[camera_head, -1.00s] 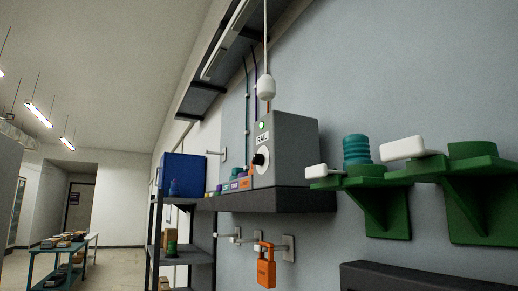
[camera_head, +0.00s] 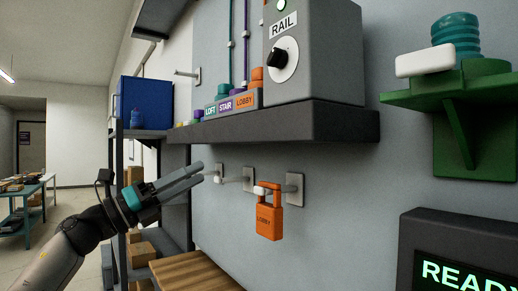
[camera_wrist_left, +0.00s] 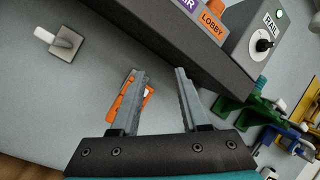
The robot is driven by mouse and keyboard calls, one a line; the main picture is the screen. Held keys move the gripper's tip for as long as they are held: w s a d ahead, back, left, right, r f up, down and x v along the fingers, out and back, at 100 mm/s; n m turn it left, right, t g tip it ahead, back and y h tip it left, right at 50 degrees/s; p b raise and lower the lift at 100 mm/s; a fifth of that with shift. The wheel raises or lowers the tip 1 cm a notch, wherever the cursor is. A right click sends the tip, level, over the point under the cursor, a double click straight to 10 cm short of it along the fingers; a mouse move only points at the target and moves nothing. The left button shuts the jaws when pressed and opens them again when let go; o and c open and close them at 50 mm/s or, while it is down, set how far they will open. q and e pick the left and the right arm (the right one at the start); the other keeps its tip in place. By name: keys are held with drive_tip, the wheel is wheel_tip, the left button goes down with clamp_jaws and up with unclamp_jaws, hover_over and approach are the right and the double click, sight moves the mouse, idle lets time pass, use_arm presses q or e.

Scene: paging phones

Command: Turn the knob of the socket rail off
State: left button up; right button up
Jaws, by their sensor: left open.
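The socket rail is a grey box (camera_head: 318,62) labelled RAIL, standing on a dark wall shelf. Its black knob (camera_head: 277,60) sits on a white round dial on the front face, with a lit green lamp above it. The knob also shows in the left wrist view (camera_wrist_left: 262,45), at the upper right. My left gripper (camera_head: 200,172) is open and empty, below and to the left of the box, under shelf height and apart from the knob. In the left wrist view its two fingers (camera_wrist_left: 160,75) stand apart. My right gripper is not in view.
The dark shelf (camera_head: 290,137) juts out between my left gripper and the box. LOFT, STAIR and LOBBY blocks (camera_head: 234,103) stand left of the box. A green bracket (camera_head: 458,95) is at right.

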use_arm(q)
drive_tip(key=s+d+r+m+g, duration=0.3)
drive_tip(key=s+r+m+g, duration=0.2)
drive_tip(key=s+r+m, duration=0.8)
drive_tip(key=m+t+y, duration=0.3)
drive_tip(key=m+y, duration=0.1)
drive_tip(key=y, duration=0.1)
approach(271, 56)
drive_tip(key=p+x, duration=0.2)
drive_tip(key=x, duration=0.5)
drive_tip(key=shift+w+d, duration=0.3)
drive_tip(key=shift+c, duration=0.2)
clamp_jaws()
